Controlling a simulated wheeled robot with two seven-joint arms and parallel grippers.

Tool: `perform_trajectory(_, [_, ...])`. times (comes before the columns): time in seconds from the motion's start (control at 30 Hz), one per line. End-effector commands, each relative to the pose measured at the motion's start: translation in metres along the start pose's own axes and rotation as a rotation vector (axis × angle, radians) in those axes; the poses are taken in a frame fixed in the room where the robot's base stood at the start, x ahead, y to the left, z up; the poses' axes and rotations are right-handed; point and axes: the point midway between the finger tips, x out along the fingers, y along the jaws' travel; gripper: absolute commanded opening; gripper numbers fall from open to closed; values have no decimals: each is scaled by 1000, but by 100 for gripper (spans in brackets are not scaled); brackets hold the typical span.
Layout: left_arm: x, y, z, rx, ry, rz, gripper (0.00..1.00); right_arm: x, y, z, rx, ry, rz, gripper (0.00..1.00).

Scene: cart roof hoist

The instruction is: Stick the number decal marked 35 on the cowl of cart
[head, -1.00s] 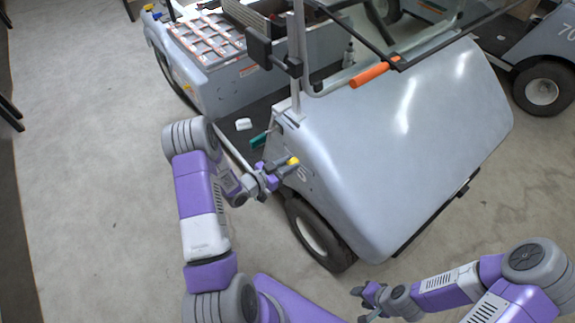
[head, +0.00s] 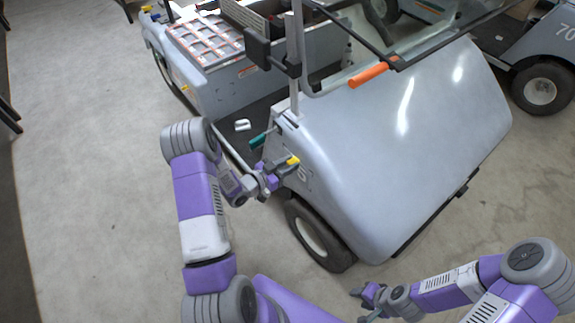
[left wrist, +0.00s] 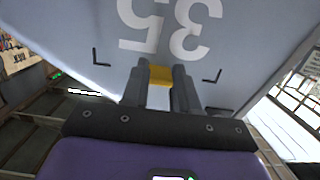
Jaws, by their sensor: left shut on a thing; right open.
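The cart's grey cowl (head: 400,140) fills the middle of the head view. In the left wrist view, white digits 35 (left wrist: 168,27) show upside down against the grey cowl side (left wrist: 70,20), with black corner marks (left wrist: 100,58) near them. My left gripper (head: 284,165) is at the cowl's left side, shut on a small yellow piece (left wrist: 160,75) that lies just below the digits in the wrist view. I cannot tell whether the yellow piece belongs to the decal, or whether the decal is pressed flat. My right gripper (head: 368,303) is open and empty, low in front of the cowl.
The cart's front wheel (head: 318,235) stands below my left gripper. An orange grip (head: 369,75) and a windshield frame rise above the cowl. A green handle (head: 260,139) sticks out close behind my left gripper. Another cart (head: 545,45) is at the right. Floor at the left is clear.

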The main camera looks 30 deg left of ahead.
Motion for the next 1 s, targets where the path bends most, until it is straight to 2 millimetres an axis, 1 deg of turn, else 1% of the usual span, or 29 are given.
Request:
perform_trajectory(0.47, [2,0,-1,1,2,0,0,0,0,0,0,0,0,43])
perform_trajectory(0.5, [2,0,-1,1,2,1,35,0,0,0,0,0,0,43])
perform_trajectory(0.57, [1,0,-1,1,1,1,44,0,0,0,0,0,0,43])
perform_trajectory(0.6, [1,0,-1,1,1,0,50,0,0,0,0,0,0,43])
perform_trajectory(0.67, [1,0,-1,1,1,0,59,0,0,0,0,0,0,43])
perform_trajectory(0.87, [1,0,0,1,0,0,59,0,0,0,0,0,0,43])
perform_trajectory(1.0, [1,0,0,0,0,0,80,0,0,0,0,0,0,43])
